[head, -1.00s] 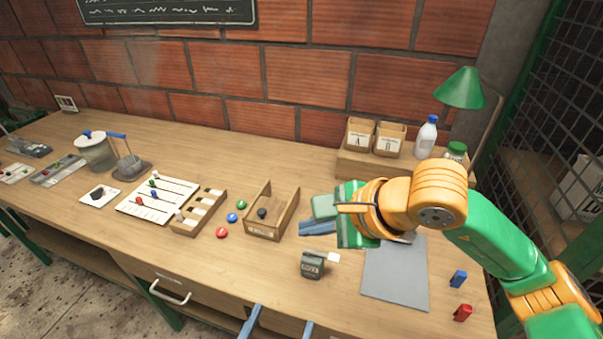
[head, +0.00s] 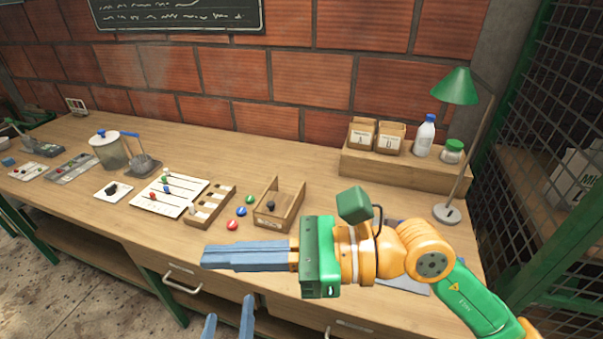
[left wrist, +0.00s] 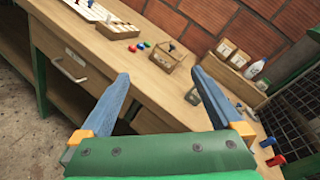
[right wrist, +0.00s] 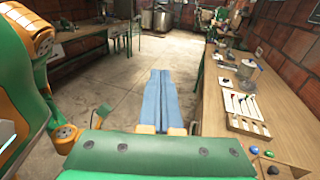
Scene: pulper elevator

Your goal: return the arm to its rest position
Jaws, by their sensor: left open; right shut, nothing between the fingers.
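My right gripper (head: 245,256) reaches in from the right in the head view and points left above the front of the workbench. Its blue fingers are shut with nothing between them, and they also show together in the right wrist view (right wrist: 159,98). My left gripper (head: 228,325) shows only its fingertips at the bottom of the head view, in front of the bench edge. Its fingers stand wide apart and empty in the left wrist view (left wrist: 160,85). My right arm hides part of the grey mat (head: 418,290) and the bench around it.
The workbench (head: 300,165) carries an open wooden box (head: 290,215), colored discs (head: 241,211), a slotted rack (head: 205,213) and a white board (head: 150,196). A shelf (head: 400,168) with boxes and bottles, and a green lamp (head: 455,88), stand at the back right. Floor in front is free.

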